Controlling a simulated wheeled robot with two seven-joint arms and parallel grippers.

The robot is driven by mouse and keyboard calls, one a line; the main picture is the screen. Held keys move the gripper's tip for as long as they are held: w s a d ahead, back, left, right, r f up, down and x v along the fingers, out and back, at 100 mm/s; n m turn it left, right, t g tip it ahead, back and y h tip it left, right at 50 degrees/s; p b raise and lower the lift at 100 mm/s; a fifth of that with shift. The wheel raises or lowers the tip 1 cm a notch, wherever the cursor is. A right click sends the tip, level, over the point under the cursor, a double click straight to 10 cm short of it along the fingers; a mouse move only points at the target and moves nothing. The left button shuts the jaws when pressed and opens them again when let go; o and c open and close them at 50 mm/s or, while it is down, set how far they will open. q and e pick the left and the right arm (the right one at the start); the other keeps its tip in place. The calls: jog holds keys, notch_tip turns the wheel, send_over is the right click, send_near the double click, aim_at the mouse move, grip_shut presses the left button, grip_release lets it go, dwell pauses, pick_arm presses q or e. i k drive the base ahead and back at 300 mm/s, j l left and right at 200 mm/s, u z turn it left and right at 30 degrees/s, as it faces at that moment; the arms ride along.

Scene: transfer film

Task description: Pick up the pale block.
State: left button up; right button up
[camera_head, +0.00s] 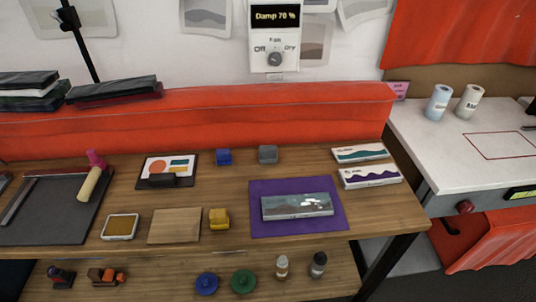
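Three small blocks stand on the wooden table (235,180). A blue block (223,157) and a grey block (267,154) are side by side near the back, apart from each other. A yellow block (218,219) is nearer the front, beside a flat, pale wooden piece (174,226). I cannot tell for certain which of these is the pale block. Neither of my grippers shows in the head view.
A purple mat (258,225) bears a flat picture box (297,206). Two white boxes (360,152) (370,178) lie at the right. Bare wood surrounds the grey block.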

aim_at(267, 153)
jog(key=l+u, duration=0.35)
jog(key=k+l+u, duration=0.1)
jog(key=u, duration=0.3)
jog(key=k+l+u, duration=0.1)
jog(key=u, duration=0.25)
jog(key=l, duration=0.1)
